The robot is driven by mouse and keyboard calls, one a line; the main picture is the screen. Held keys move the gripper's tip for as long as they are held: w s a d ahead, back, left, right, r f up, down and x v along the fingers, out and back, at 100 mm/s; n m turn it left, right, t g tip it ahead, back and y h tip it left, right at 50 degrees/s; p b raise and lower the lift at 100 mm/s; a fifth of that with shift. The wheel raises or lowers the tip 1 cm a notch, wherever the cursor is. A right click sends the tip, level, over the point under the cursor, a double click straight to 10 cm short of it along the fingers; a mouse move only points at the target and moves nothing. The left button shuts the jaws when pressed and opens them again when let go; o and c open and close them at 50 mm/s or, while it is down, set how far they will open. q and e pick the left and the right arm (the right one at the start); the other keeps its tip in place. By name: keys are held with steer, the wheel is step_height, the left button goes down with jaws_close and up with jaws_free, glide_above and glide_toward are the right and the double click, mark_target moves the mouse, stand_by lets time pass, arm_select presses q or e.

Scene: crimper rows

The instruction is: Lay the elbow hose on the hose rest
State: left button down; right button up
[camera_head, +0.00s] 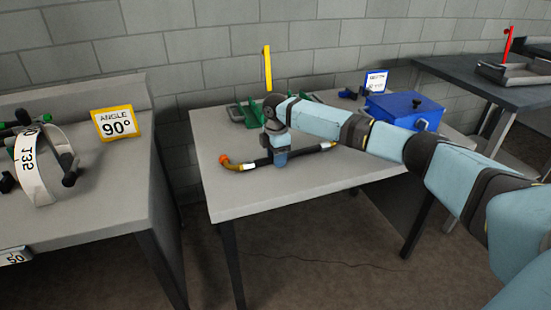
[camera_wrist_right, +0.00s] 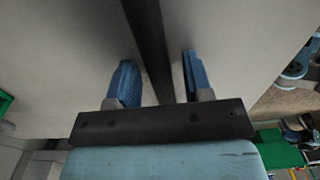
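The elbow hose (camera_head: 250,164) is a dark tube with an orange-tipped brass elbow at its left end and a light metal and brass right end. It lies across the middle table, low at the tabletop. My right gripper (camera_head: 280,158) points down over its middle. In the right wrist view the dark hose (camera_wrist_right: 152,45) runs between the two blue fingers of my right gripper (camera_wrist_right: 160,80), with a gap on each side. A green holder (camera_head: 250,112) stands behind the hose; I cannot tell whether it is the hose rest. My left gripper is out of view.
A blue lidded box (camera_head: 405,108) and a white sign (camera_head: 376,82) stand at the table's right. A yellow post (camera_head: 267,68) rises at the back. The left table carries a 90° sign (camera_head: 117,122) and a white numbered band (camera_head: 33,170). The front left tabletop is clear.

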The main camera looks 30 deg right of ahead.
jaws_close()
steer(key=shift+r, duration=0.1)
